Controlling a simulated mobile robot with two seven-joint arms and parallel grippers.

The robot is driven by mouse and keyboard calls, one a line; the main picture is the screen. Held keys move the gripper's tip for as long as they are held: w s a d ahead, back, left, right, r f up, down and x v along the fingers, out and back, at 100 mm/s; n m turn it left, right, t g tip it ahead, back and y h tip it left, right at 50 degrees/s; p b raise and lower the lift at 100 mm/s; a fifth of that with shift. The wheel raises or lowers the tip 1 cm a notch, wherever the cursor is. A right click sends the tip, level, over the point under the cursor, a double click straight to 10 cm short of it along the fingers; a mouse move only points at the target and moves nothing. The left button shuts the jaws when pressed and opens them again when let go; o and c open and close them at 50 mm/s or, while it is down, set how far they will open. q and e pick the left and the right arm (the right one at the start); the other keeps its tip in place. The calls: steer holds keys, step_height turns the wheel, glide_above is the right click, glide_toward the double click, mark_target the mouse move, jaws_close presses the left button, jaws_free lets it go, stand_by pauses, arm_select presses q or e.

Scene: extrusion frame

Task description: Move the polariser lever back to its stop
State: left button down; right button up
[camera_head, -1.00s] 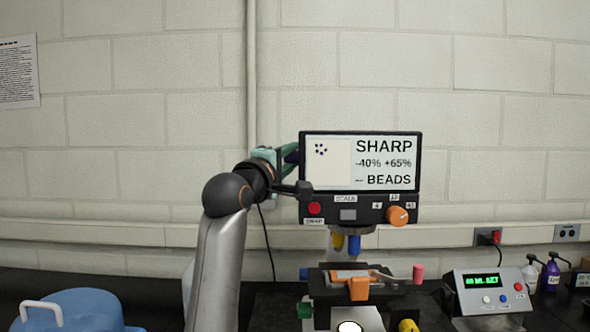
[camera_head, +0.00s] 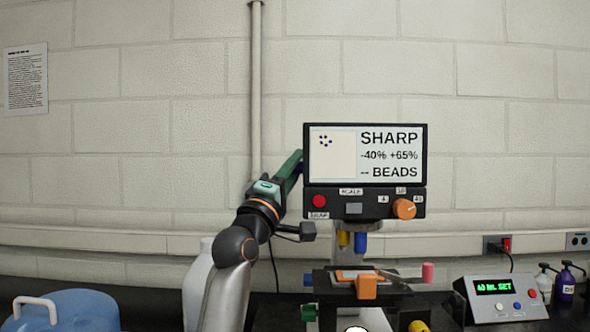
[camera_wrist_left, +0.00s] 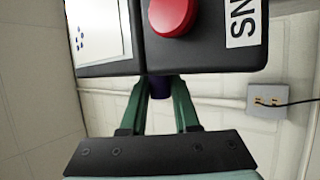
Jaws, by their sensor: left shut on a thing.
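The microscope head (camera_head: 437,170) carries a lit screen reading SHARP, -40% +65% and -- BEADS. My left gripper (camera_head: 292,168) reaches up beside the screen's left edge, its green fingers partly hidden behind it. In the left wrist view the gripper (camera_wrist_left: 160,92) is shut on a dark purple piece (camera_wrist_left: 160,87), which looks like the polariser lever. Only a small part of it shows between the fingers, under the black housing's edge. The rest of the lever and its stop are hidden. My right gripper is not in view.
A red button (camera_head: 319,201) and an orange knob (camera_head: 404,208) sit on the panel below the screen. The stage (camera_head: 385,285) is lower. A control box (camera_head: 503,299) stands at right, a blue container (camera_head: 70,310) at left. A wall pipe (camera_head: 256,90) rises behind my arm.

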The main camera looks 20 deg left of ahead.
arm_select(q)
steer(key=shift+f, duration=0.1)
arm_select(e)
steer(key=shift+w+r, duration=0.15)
arm_select(q)
steer(key=c, duration=0.7)
jaws_free()
steer(key=shift+o, duration=0.2)
steer(key=shift+s, duration=0.1)
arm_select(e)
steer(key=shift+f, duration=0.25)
arm_select(q)
steer(key=shift+s+f, duration=0.2)
steer(key=b+v, duration=0.2)
steer(key=v, duration=0.9)
steer(key=shift+s+b, duration=0.35)
steer(key=shift+s, duration=0.05)
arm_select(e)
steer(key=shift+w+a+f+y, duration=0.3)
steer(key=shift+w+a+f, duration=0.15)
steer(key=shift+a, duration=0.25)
